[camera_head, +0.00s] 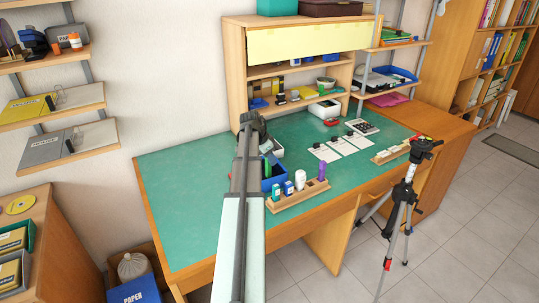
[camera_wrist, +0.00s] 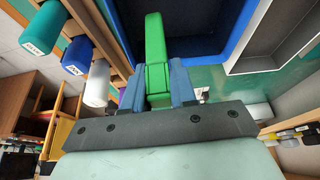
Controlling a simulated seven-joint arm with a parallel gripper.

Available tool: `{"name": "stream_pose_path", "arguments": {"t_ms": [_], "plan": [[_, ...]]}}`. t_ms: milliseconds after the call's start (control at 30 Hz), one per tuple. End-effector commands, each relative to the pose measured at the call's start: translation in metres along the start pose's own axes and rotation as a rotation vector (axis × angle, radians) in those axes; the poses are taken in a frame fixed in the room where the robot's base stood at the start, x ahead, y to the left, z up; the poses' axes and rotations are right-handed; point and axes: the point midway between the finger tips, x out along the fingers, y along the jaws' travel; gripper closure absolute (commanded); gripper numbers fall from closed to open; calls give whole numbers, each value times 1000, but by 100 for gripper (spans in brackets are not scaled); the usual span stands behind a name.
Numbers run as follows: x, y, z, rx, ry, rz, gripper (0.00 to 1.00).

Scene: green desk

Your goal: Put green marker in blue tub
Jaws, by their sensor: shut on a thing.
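The green marker (camera_wrist: 155,45) is held between the two blue-grey fingers of my gripper (camera_wrist: 155,85) in the wrist view. Its far end overlaps the blue tub (camera_wrist: 226,38) in that view, and I cannot tell how high it is above the tub. In the head view the blue tub (camera_head: 277,182) stands on the green desk just right of my arm, partly hidden by it. My gripper's fingertips are hidden behind my arm in the head view.
A wooden rack (camera_head: 298,196) with several markers stands in front of the tub. A pale tray (camera_wrist: 236,67) with a dark inside is beside the tub. White papers (camera_head: 340,146) and a calculator lie farther right. The desk's left part (camera_head: 185,200) is clear.

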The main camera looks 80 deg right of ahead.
Motion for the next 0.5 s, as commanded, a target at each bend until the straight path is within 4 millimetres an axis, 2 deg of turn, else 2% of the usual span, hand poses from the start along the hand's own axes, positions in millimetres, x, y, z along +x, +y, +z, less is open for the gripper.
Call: {"name": "stream_pose_path", "arguments": {"t_ms": [500], "plan": [[29,0,12,1,0,1,100]]}}
